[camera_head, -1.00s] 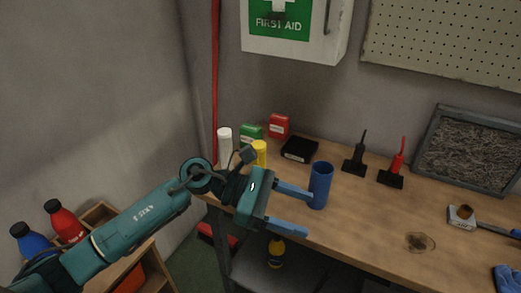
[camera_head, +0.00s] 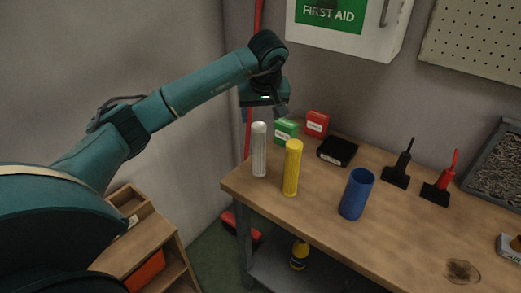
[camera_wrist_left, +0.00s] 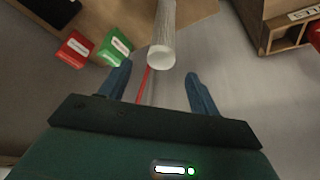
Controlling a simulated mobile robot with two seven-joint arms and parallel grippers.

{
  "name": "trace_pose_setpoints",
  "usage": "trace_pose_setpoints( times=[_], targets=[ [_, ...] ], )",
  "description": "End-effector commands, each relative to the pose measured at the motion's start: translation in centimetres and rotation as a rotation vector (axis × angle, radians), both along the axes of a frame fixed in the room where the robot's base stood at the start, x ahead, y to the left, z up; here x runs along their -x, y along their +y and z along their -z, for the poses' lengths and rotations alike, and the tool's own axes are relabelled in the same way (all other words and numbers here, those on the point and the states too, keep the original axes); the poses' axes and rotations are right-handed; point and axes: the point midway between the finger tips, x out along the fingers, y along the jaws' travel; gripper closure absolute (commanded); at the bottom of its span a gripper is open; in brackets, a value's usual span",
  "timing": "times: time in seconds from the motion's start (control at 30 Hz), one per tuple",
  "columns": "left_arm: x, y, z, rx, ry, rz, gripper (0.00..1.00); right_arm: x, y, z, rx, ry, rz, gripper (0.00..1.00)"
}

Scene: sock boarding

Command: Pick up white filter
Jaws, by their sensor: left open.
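The white filter (camera_head: 259,150) is a pale cylinder standing upright near the left end of the wooden workbench (camera_head: 310,213), left of a yellow cylinder (camera_head: 292,168). My left gripper (camera_head: 263,100) is above the white filter in the head view, and its fingers barely show there. In the left wrist view the gripper (camera_wrist_left: 158,75) is open, with its blue fingers apart and nothing held. The white filter (camera_wrist_left: 163,35) lies ahead between the finger directions in that view, its round end toward the camera. My right gripper is not in view.
A blue cup (camera_head: 356,195) stands right of the yellow cylinder. Green (camera_head: 286,131) and red (camera_head: 317,123) boxes and a black tray (camera_head: 338,150) are behind. The first aid cabinet (camera_head: 350,25) hangs on the wall above. The front middle of the bench is clear.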

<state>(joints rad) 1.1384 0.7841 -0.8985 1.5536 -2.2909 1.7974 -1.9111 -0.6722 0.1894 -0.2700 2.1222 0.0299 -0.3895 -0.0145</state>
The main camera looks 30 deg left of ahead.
Motion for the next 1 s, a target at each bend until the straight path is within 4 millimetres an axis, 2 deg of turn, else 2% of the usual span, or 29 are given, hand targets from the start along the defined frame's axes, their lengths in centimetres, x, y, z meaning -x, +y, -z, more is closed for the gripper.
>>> trace_pose_setpoints(
  times=[0.07,0.27,0.5,0.6,0.87,1.0],
  targets=[
    [-0.3,0.2,1.0,0.002,0.002,0.001,0.38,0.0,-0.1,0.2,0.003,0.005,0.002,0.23],
    [-0.5,0.5,2.2,0.003,0.002,0.0,0.38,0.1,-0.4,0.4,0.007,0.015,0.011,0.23],
    [-1.1,1.3,5.6,0.004,0.001,0.0,0.38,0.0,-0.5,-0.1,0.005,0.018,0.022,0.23],
    [-1.4,1.5,6.4,0.003,0.0,0.001,0.38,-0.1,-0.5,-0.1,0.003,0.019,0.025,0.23],
    [-1.5,1.6,6.6,0.002,-0.002,0.002,0.38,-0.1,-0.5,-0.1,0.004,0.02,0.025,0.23],
    [-1.5,1.6,6.6,0.003,-0.002,0.002,0.49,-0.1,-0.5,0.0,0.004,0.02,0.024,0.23]
  ],
)
